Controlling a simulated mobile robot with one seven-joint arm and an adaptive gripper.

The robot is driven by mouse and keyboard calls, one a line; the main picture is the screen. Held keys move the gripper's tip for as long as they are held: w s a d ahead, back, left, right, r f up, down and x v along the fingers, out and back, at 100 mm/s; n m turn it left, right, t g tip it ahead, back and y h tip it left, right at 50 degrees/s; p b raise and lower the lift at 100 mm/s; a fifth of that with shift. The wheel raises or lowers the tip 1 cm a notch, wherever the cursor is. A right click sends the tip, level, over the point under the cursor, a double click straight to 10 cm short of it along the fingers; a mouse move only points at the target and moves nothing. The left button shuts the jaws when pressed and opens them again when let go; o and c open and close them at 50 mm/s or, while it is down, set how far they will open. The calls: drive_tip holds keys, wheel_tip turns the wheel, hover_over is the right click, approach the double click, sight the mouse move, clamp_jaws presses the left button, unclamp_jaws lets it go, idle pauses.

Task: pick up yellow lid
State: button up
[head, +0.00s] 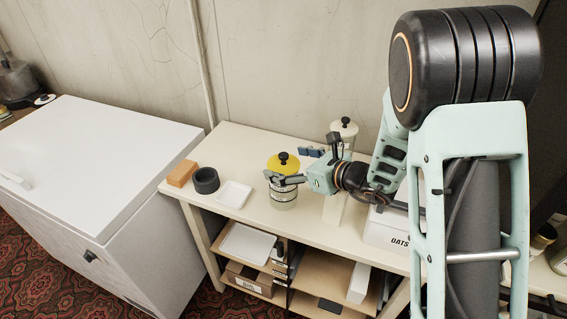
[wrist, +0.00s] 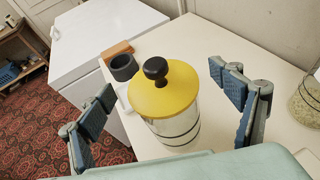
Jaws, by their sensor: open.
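The yellow lid (wrist: 165,96) has a black knob (wrist: 155,68) and sits on top of a clear glass jar (wrist: 178,132) with dark bands. In the head view the yellow lid (head: 284,165) is on the jar (head: 283,195), which stands upright on the cream table. My gripper (head: 286,180) is at the jar, seen from the side. In the wrist view my gripper (wrist: 166,108) is open, with one blue-padded finger left of the lid and one to its right. Neither finger appears to touch the lid, and nothing is held.
A dark round cup (head: 206,180), a wooden block (head: 182,173) and a white square dish (head: 234,195) stand left of the jar on the table (head: 310,234). A second lidded jar (head: 344,130) is behind my gripper. A white box marked OATS (head: 385,238) is at right. A white chest freezer (head: 98,150) stands left.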

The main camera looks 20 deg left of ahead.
drive_tip(key=c, duration=1.1)
drive_tip(key=shift+r, duration=0.1)
